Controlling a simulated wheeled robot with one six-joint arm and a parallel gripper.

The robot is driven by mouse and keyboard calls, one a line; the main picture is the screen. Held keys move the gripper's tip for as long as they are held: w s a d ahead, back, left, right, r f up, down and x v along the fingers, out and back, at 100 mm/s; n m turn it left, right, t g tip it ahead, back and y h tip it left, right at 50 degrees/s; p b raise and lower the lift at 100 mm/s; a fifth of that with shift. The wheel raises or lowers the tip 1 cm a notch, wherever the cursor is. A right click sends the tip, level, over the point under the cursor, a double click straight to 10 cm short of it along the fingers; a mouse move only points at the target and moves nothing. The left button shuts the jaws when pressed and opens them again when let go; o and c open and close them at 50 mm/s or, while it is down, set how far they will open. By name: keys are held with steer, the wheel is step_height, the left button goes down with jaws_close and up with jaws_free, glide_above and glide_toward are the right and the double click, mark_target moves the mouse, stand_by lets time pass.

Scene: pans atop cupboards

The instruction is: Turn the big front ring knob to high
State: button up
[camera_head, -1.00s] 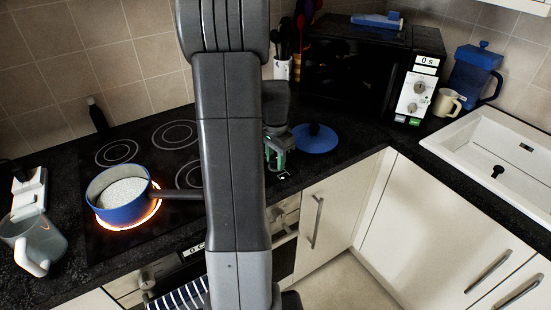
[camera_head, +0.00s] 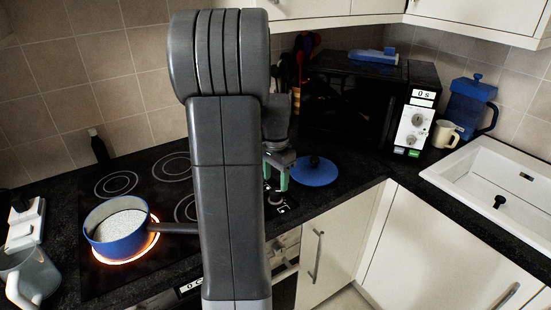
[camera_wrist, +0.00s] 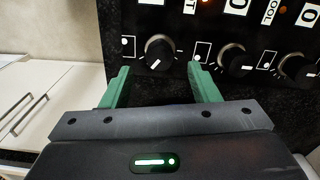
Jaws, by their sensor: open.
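Round black control knobs with white pointers show in the wrist view: a left knob (camera_wrist: 158,53), a middle knob (camera_wrist: 236,62) and a right knob (camera_wrist: 300,70). Their labels are cut off, so I cannot tell which one is for the big front ring. My gripper (camera_wrist: 158,78) is open, its green fingers on either side of the left knob in the picture; contact is not clear. In the head view my gripper (camera_head: 279,172) points down over the hob's right end. The front ring (camera_head: 153,243) glows orange under a blue pan (camera_head: 117,238) with white contents.
The pan's handle (camera_head: 178,228) points right, toward my arm. A blue lid (camera_head: 314,172) lies right of my gripper. A black microwave (camera_head: 345,105) stands behind. A mug (camera_head: 445,133), blue jug (camera_head: 470,104) and white sink (camera_head: 500,185) are to the right.

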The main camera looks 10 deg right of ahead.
mark_target(275, 191)
step_height(275, 191, up, 8)
steer(key=shift+r, duration=0.15)
stand_by(0.4)
step_height(275, 191, down, 14)
stand_by(0.5)
